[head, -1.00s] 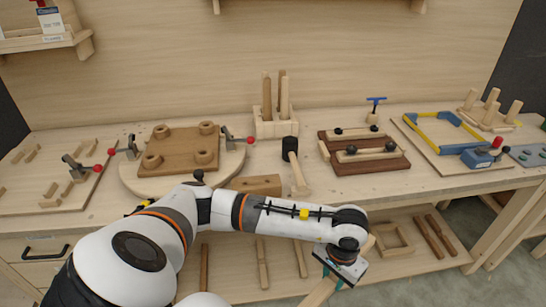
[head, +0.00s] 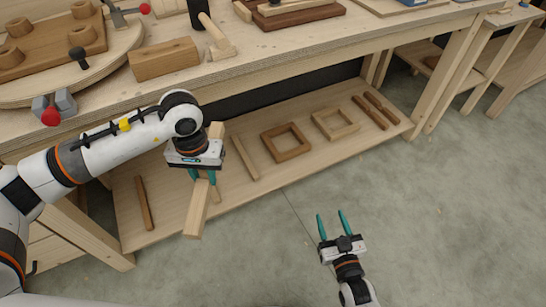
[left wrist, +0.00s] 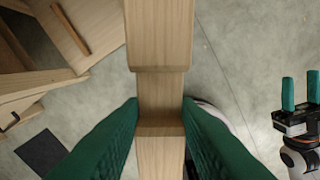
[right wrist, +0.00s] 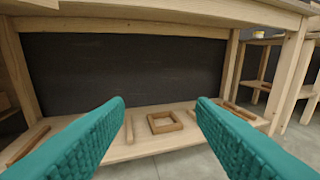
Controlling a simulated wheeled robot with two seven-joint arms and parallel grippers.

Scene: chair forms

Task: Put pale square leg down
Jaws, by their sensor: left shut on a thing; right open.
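The pale square leg (head: 196,212) is a light wooden bar with square sides, held tilted in front of the bench's lower shelf. My left gripper (head: 203,178) is shut on it. In the left wrist view the leg (left wrist: 160,35) runs between the green fingers, which grip a narrower stretch of it, with grey floor behind. The leg's upper end shows above the gripper in the head view. My right gripper (head: 331,215) is open and empty over the floor, to the right of the leg. It faces the lower shelf (right wrist: 180,137) in the right wrist view.
The lower shelf carries a dark square frame (head: 286,143), a pale frame (head: 335,123) and several loose bars. The bench top (head: 240,72) above holds a wooden block (head: 164,59) and a mallet (head: 215,35). The floor (head: 430,220) at right is clear.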

